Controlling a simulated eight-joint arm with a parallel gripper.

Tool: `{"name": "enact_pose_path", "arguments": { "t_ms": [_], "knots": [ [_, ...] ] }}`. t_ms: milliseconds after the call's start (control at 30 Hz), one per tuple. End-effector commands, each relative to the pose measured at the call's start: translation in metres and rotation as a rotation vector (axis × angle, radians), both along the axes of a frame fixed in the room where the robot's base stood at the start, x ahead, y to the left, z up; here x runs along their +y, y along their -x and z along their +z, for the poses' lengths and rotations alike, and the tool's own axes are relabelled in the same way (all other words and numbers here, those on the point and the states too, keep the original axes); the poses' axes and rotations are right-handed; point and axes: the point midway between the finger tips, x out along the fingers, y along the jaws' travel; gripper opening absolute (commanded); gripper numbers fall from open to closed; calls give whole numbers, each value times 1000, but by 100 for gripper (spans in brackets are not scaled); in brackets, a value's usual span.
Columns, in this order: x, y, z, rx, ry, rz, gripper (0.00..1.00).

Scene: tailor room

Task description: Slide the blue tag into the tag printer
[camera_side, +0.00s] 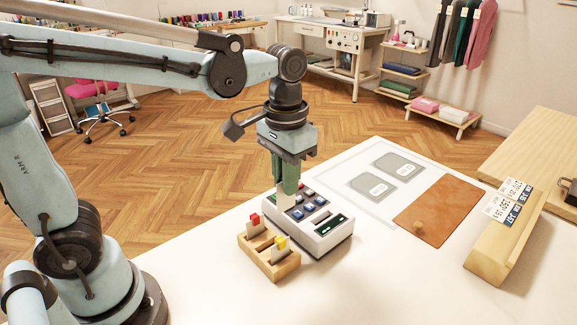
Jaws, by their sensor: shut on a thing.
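My gripper (288,192), with green fingers, points straight down and is shut on a pale tag (285,201). The fingers hide the tag's top, so I cannot see its blue part. The tag is upright at the left edge of the tag printer (320,240), a white box with grey and blue keys and a dark green strip in front. I cannot tell whether the tag touches the printer. A wooden rack (284,270) stands just in front and left of the printer. It holds a red-topped tag (254,224) and a yellow-topped tag (280,245), with a gap between them.
Right of the printer lie a white sheet with two grey label shapes (398,164) and a brown mat (441,209) with a small knob (418,228). A wooden stand with printed labels (508,200) is at the far right. The white table (390,280) is clear in front.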

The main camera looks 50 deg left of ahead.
Motion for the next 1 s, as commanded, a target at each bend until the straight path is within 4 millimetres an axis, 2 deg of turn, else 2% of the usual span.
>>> {"name": "enact_pose_path", "arguments": {
  "t_ms": [33,200,400,600,1000],
  "knots": [
    [-4,-12,0,0,0,-1,0],
    [-13,-46,-4,-1,0,-1,0],
    [-21,-71,-10,-1,0,-1,0],
    [-23,-78,-15,-1,0,0,0],
    [-23,-78,-39,-1,0,0,0]
  ]
}}
